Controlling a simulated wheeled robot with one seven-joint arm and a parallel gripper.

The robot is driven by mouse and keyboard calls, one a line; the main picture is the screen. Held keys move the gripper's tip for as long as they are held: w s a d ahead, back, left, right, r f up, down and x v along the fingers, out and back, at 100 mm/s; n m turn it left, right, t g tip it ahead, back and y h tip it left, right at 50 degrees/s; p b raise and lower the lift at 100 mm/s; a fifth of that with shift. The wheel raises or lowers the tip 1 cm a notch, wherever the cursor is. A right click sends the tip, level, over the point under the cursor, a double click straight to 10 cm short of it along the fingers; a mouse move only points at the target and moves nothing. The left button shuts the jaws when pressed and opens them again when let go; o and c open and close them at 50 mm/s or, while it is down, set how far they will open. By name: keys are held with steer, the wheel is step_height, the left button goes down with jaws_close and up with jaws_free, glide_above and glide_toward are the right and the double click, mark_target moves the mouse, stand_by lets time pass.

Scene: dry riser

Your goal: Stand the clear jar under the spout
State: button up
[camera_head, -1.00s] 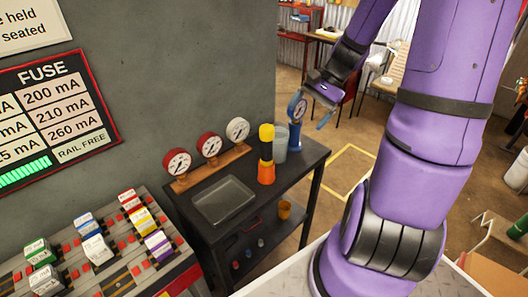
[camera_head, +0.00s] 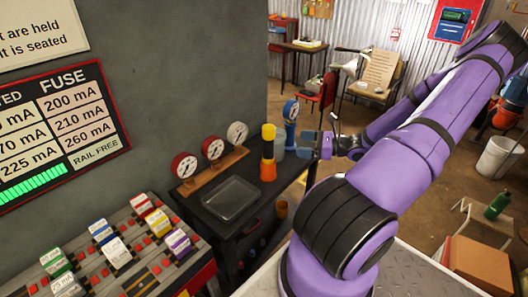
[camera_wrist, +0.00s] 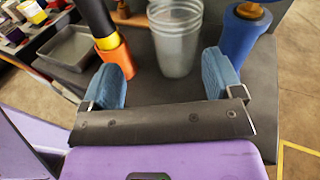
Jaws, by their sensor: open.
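The clear jar (camera_head: 279,142) stands upright at the back of the black bench, between an orange-based post and a blue stand. In the wrist view the jar (camera_wrist: 176,45) is see-through grey, and its top is cut off. My gripper (camera_head: 318,145) is open and empty at the bench's right side. In the wrist view my gripper's blue fingers (camera_wrist: 164,78) are spread wide, with the jar ahead of the gap and not between them. The blue stand (camera_head: 291,125) carries a dial; I cannot make out a spout on it.
The orange-based post (camera_head: 268,160) with black and yellow parts is close left of the jar; the blue stand (camera_wrist: 240,35) is close right. A shallow grey tray (camera_head: 231,198) and three gauges (camera_head: 213,149) are farther left. Bare bench top lies before the jar.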

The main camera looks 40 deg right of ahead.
mark_target(276, 146)
steer(key=shift+s+d+f+m+t+h, duration=0.1)
steer(key=shift+d+f+m+t+h, duration=0.1)
steer(key=shift+f+m+t+h, duration=0.25)
steer(key=shift+s+d+f+m+t+h, duration=0.1)
steer(key=shift+d+m+t+h, duration=0.15)
steer(key=shift+m+t, duration=0.3)
steer(key=x, duration=0.5)
steer(key=shift+w+a, duration=0.1)
steer(key=shift+x, duration=2.8)
steer(key=shift+c, duration=0.3)
steer(key=c, duration=0.8)
steer(key=shift+r, duration=0.15)
